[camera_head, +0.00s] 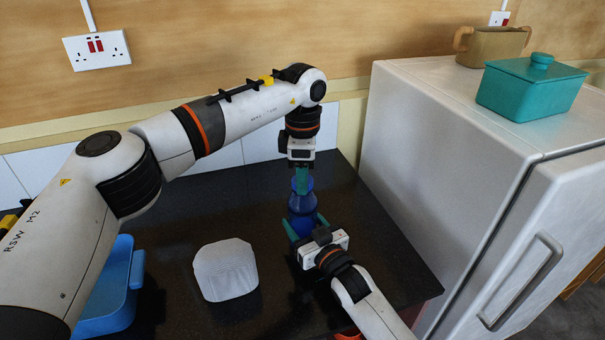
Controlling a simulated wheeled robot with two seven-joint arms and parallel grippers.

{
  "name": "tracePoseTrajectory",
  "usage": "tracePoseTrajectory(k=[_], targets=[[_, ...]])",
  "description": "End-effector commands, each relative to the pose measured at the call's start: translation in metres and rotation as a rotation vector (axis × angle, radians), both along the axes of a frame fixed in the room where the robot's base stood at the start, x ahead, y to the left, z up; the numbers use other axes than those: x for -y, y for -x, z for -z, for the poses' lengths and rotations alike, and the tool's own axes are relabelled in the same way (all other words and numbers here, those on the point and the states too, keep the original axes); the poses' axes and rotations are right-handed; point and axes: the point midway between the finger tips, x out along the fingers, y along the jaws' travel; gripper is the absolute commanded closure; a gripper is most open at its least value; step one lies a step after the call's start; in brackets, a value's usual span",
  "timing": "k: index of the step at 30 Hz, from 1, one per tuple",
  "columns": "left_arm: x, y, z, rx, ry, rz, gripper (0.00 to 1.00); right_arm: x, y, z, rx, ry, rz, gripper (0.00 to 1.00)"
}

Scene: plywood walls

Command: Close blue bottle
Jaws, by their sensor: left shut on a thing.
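The blue bottle (302,204) stands upright on the dark counter, close to the white fridge. My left gripper (302,182) points straight down over the bottle and is shut on the blue cap at its top. Its fingers hide part of the cap, so I cannot tell whether the cap is seated on the neck. My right gripper (305,225) reaches in from the lower right, with its green fingers on either side of the bottle's lower body. I cannot tell whether they touch it.
A pale rounded block (225,270) sits on the counter left of the bottle. A blue container (112,290) is at the far left. The white fridge (440,130) blocks the right side and carries a teal lidded box (530,90) and a brown two-handled pot (490,47).

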Motion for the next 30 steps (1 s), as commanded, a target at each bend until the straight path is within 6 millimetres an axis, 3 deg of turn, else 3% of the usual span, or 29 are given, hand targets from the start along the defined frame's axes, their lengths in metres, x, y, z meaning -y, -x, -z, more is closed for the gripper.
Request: tracePoseTrajectory(k=[6, 11, 12, 16, 25, 30], targets=[[-0.001, -0.001, 0.0, 0.004, -0.001, 0.413, 0.86, 0.0, 0.0, 0.0, 0.001, 0.0, -0.001, 1.0], [-0.001, -0.001, 0.0, 0.004, -0.001, 0.424, 0.86, 0.0, 0.0, 0.0, 0.001, 0.0, -0.001, 1.0], [-0.001, -0.001, 0.0, 0.004, -0.001, 0.423, 0.53, 0.0, 0.0, 0.0, 0.001, 0.0, -0.001, 1.0], [-0.001, -0.001, 0.0, 0.003, 0.0, 0.423, 0.33, 0.0, 0.0, 0.0, 0.0, 0.001, -0.001, 1.0], [0.0, -0.001, -0.001, 0.002, 0.0, 0.423, 0.33, 0.0, 0.0, 0.0, 0.0, 0.001, 0.0, 1.0], [0.0, -0.001, -0.02, 0.005, 0.0, 0.422, 0.33, 0.0, 0.0, 0.0, 0.0, 0.001, 0.0, 1.0]])
